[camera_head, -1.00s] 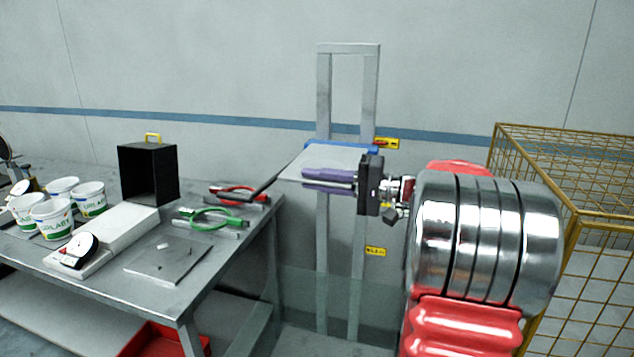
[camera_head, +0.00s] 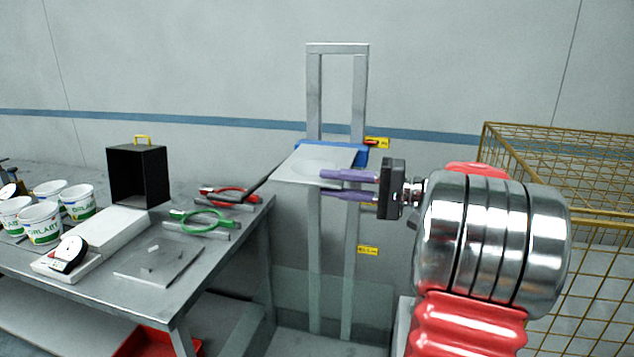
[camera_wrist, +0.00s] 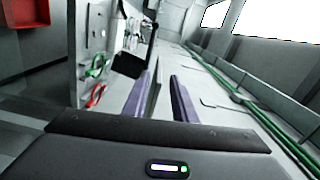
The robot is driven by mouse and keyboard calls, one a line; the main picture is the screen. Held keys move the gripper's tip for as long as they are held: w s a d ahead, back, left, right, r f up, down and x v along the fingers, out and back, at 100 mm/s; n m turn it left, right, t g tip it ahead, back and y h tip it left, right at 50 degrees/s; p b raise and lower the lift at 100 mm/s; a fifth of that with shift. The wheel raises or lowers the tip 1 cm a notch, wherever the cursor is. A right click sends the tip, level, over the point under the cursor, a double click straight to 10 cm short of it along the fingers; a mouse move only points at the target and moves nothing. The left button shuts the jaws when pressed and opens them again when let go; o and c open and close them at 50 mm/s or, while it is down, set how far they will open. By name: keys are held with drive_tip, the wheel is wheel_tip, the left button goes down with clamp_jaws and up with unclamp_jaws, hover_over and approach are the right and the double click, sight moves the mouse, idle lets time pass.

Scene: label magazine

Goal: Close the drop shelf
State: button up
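The drop shelf (camera_head: 305,165) is a pale grey panel sticking out roughly level from an upright grey frame (camera_head: 314,110), with a blue strip (camera_head: 360,157) along its back edge. A dark bar (camera_head: 262,187) extends from its left front corner. My gripper (camera_head: 323,184) has two purple fingers at the shelf's right side, one appearing above the panel and one lower. In the wrist view the fingers (camera_wrist: 160,90) stand apart with a thin panel edge between them and gaps beside it. Contact with the shelf cannot be told.
A grey workbench (camera_head: 205,290) at left carries white tubs (camera_head: 42,222), a black box (camera_head: 138,175), a scale and green and red-handled tools (camera_head: 205,218). A yellow wire cage (camera_head: 520,135) stands at right behind my arm. The wall is close behind the frame.

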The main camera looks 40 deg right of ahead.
drive_tip(key=v, duration=0.7)
drive_tip(key=shift+s+d, duration=0.15)
drive_tip(key=shift+s, duration=0.05)
